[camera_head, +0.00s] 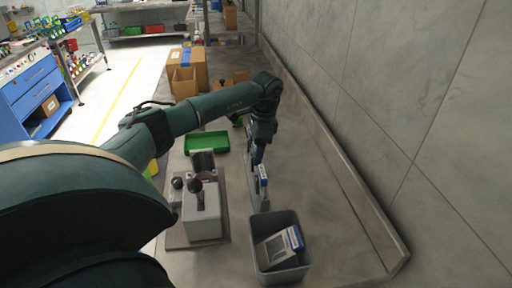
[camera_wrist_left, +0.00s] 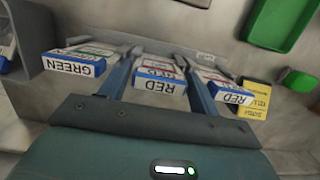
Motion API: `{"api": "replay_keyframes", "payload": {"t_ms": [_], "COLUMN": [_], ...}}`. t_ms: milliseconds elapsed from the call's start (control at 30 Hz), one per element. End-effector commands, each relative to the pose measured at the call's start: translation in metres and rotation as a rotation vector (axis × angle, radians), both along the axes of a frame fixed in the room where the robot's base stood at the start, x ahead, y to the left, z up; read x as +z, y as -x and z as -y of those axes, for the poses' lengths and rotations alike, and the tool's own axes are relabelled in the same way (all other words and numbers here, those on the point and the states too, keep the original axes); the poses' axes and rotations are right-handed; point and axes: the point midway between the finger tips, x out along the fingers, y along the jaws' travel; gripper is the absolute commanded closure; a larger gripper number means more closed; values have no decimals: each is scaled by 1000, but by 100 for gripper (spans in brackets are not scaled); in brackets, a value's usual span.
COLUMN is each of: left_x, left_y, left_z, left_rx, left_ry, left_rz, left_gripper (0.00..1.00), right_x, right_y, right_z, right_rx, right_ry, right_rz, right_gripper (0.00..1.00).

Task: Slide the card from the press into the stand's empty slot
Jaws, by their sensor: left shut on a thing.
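My left gripper (camera_head: 260,163) reaches down over the stand (camera_head: 260,199), right of the press (camera_head: 203,214). In the left wrist view, my left gripper (camera_wrist_left: 160,82) has one finger on each side of a card labelled RED (camera_wrist_left: 160,86) and is shut on it. This card sits in line with the stand (camera_wrist_left: 140,42), between a card labelled GREEN (camera_wrist_left: 74,65) on the left and another card labelled RED (camera_wrist_left: 231,94) on the right. How deep the held card sits is hidden. My right gripper is not in view.
A grey bin (camera_head: 257,258) with a blue-edged card (camera_head: 283,243) leaning in it stands at the front. A green tray (camera_head: 207,133) lies behind the press, with cardboard boxes (camera_head: 184,80) farther back. A yellow label (camera_wrist_left: 254,100) is beyond the stand. A wall rises on the right.

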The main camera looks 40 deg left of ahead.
Motion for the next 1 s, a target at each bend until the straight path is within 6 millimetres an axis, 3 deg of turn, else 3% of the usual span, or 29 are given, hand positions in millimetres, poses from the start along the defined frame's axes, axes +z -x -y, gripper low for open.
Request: {"api": "replay_keyframes", "payload": {"t_ms": [67,100,400,567,767,1000], "left_x": [0,0,0,0,0,0], "left_y": [0,0,0,0,0,0], "left_z": [0,0,0,0,0,0], "left_rx": [0,0,0,0,1,1], "left_ry": [0,0,0,0,-1,0], "left_rz": [0,0,0,0,-1,0], "left_gripper": [59,37,12,12,28,28], "right_x": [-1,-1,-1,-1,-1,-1], "right_y": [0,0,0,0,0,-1], "right_z": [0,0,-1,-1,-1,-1], "right_rx": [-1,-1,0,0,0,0], "right_ry": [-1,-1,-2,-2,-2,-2], "right_rz": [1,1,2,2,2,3], "right_gripper": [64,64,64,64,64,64]}}
